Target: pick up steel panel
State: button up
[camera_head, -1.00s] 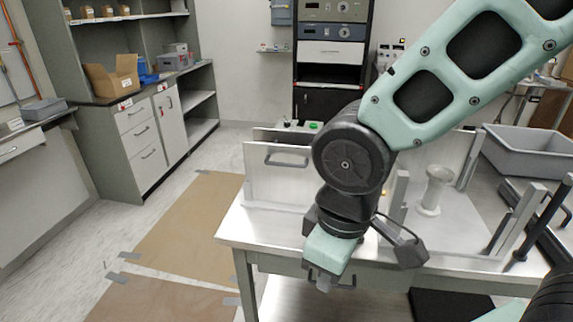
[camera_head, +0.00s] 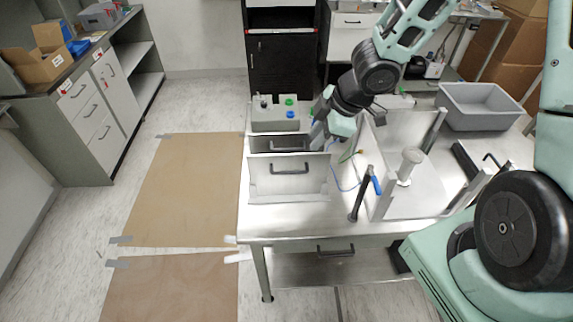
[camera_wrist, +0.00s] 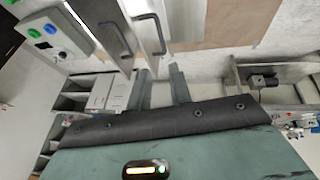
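Two upright steel panels with dark handles stand on the steel table. The front panel (camera_head: 262,185) is plain and pale; the rear panel (camera_head: 262,144) stands behind it, partly hidden. Which one the task means, I cannot tell. Both show in the wrist view: one panel (camera_wrist: 152,48) lies just beyond my fingertips, the other (camera_wrist: 98,14) to its left. My gripper (camera_head: 317,134) is by the right end of the rear panel in the head view. In the wrist view my gripper (camera_wrist: 160,80) has its two fingers apart, with nothing visible between them.
A grey control box (camera_head: 272,124) with green and blue buttons stands behind the panels. A black blue-topped tool (camera_head: 362,195), a pale spool-shaped part (camera_head: 408,165) and a grey bin (camera_head: 480,108) are to the right. Brown sheets (camera_head: 190,195) cover the floor at left.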

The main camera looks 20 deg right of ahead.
jog(key=b, duration=0.8)
send_near(290, 172)
jog(key=x, duration=0.5)
jog(key=shift+b+x, duration=1.4)
jog(key=shift+x, duration=1.45)
jog(key=shift+d, duration=0.1)
grip_shut()
